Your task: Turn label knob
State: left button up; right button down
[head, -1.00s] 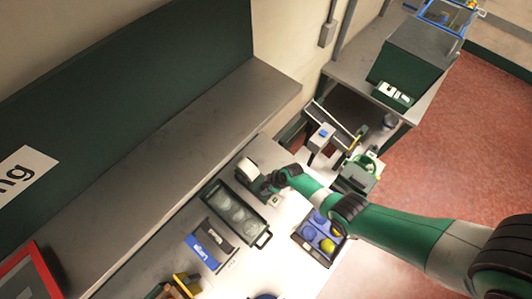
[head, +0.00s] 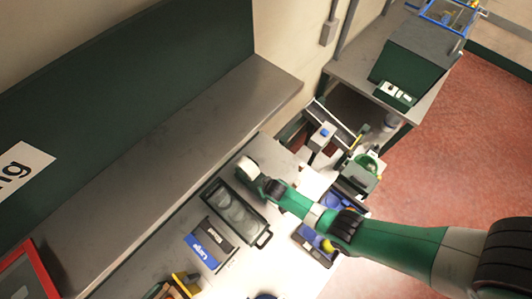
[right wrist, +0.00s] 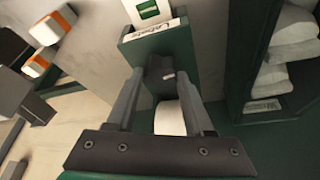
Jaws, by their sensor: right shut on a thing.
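The label dispenser stands on the bench with a white label roll (head: 247,168) on it in the head view. In the right wrist view it shows as a green body (right wrist: 183,47) with a small label card on top and the white roll (right wrist: 170,118) below. My right gripper (right wrist: 160,74) is at the dispenser, its two fingers on either side of a dark knob (right wrist: 160,68) and shut on it. In the head view the right gripper (head: 268,187) reaches in from the right beside the roll. The knob is too small there to make out its angle. My left gripper is out of view.
A dark tray (head: 264,239) with round clear items lies just in front of the dispenser. A blue and black box marked "Large" (head: 203,252) is nearer. A blue tray (head: 305,240) with a yellow fruit sits partly under my arm. A small machine (head: 322,136) stands behind.

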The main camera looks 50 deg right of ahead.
jog(key=shift+f+m+h, duration=0.1)
jog(key=shift+m+h, duration=0.2)
jog(key=shift+m, duration=0.4)
jog(key=shift+b, duration=0.3)
jog(key=shift+c, duration=1.4)
grip_release()
